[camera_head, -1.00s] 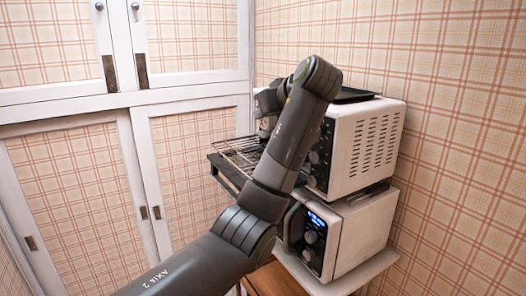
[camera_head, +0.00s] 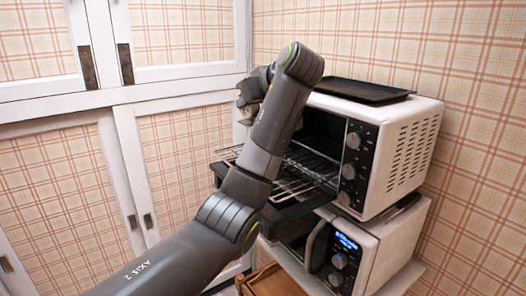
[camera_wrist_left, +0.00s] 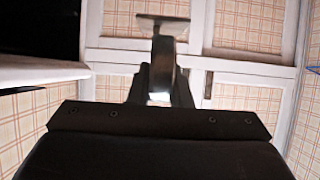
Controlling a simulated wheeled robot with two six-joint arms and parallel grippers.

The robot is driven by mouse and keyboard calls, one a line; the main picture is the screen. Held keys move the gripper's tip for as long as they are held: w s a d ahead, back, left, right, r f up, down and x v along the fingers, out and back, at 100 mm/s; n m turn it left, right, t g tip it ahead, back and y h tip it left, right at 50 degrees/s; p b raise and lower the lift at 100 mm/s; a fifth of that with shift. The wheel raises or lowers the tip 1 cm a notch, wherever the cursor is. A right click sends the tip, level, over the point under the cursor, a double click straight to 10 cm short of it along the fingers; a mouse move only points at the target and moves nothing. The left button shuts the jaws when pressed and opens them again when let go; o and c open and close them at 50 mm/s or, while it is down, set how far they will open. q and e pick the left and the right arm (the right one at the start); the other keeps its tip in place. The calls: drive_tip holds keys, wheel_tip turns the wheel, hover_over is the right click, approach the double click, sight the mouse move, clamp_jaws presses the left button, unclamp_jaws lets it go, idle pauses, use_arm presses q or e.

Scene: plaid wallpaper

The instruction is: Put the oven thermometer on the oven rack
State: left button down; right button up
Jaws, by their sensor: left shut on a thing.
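The oven thermometer (camera_wrist_left: 163,24) is a grey metal piece with a flat T-shaped end, upright in the left wrist view. My left gripper (camera_wrist_left: 161,88) is shut on its lower part. In the head view my left gripper (camera_head: 252,92) is up at the left of the oven's opening, partly hidden behind my arm; the thermometer cannot be made out there. The oven rack (camera_head: 296,178) is a wire grid sticking out of the open white toaster oven (camera_head: 408,135), below and right of the gripper. My arm covers part of it. My right gripper is not in view.
A black tray (camera_head: 362,91) lies on top of the oven. A second white appliance with a lit blue display (camera_head: 346,242) stands below it. White-framed plaid cupboard doors (camera_head: 187,160) fill the left and back.

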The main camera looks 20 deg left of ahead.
sight(251, 122)
use_arm(q)
wheel_tip(251, 122, down, 2)
drive_tip(key=shift+w+a+f+p, duration=0.1)
drive_tip(key=shift+a+p, duration=0.05)
drive_tip(key=shift+p, duration=0.45)
drive_tip(key=shift+s+d+f+p, duration=0.35)
drive_tip(key=shift+d+f, duration=0.1)
drive_tip(key=shift+f, duration=0.1)
drive_tip(key=shift+s+d+f+p, duration=0.3)
drive_tip(key=shift+d+f, duration=0.15)
drive_tip(key=shift+f, duration=0.1)
drive_tip(key=f, duration=0.1)
drive_tip(key=f+p, duration=0.1)
drive_tip(key=a+f, duration=0.1)
drive_tip(key=f, duration=0.1)
drive_tip(key=shift+w+a+f+p, duration=0.1)
drive_tip(key=shift+w+p, duration=0.3)
drive_tip(key=shift+f, duration=0.3)
drive_tip(key=shift+s+d, duration=0.25)
drive_tip(key=shift+d, duration=0.05)
drive_tip(key=shift+f, duration=0.1)
drive_tip(key=c, duration=1.8)
unclamp_jaws()
drive_tip(key=shift+w+a+f, duration=0.1)
drive_tip(key=shift+w+f, duration=0.05)
drive_tip(key=o, duration=0.5)
